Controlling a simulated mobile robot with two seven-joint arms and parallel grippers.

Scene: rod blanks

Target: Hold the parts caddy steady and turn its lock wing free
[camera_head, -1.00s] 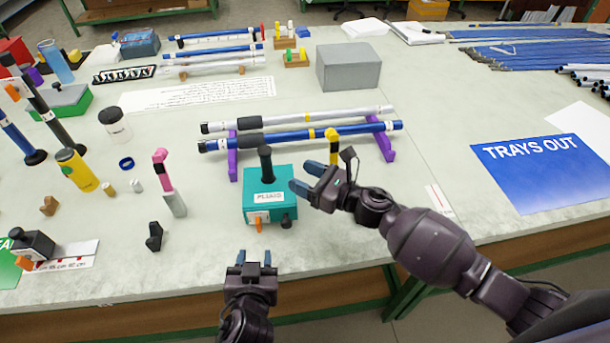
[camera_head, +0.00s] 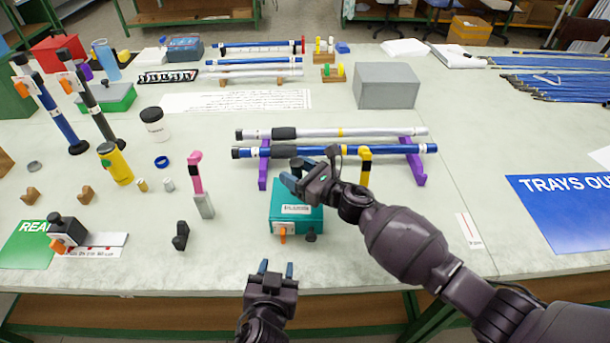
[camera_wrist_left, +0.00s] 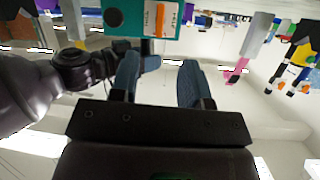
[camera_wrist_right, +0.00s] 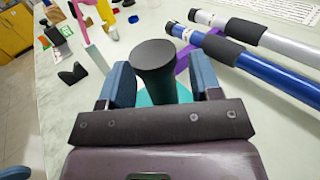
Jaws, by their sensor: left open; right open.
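The parts caddy is a teal box (camera_head: 297,222) with a white label, near the table's front edge. An orange wing (camera_head: 283,237) hangs on its front face beside a black knob (camera_head: 311,236). The wing also shows in the left wrist view (camera_wrist_left: 160,20). My right gripper (camera_head: 294,172) is open above the caddy. Its fingers stand either side of the caddy's upright black post (camera_wrist_right: 154,70) in the right wrist view; contact cannot be told. My left gripper (camera_head: 276,268) is open and empty, in front of the caddy and apart from it.
Behind the caddy, a blue rod (camera_head: 335,152) and a silver rod (camera_head: 375,132) rest on purple stands (camera_head: 414,165). A pink and grey piece (camera_head: 200,190) and a small black block (camera_head: 181,237) stand to its left.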

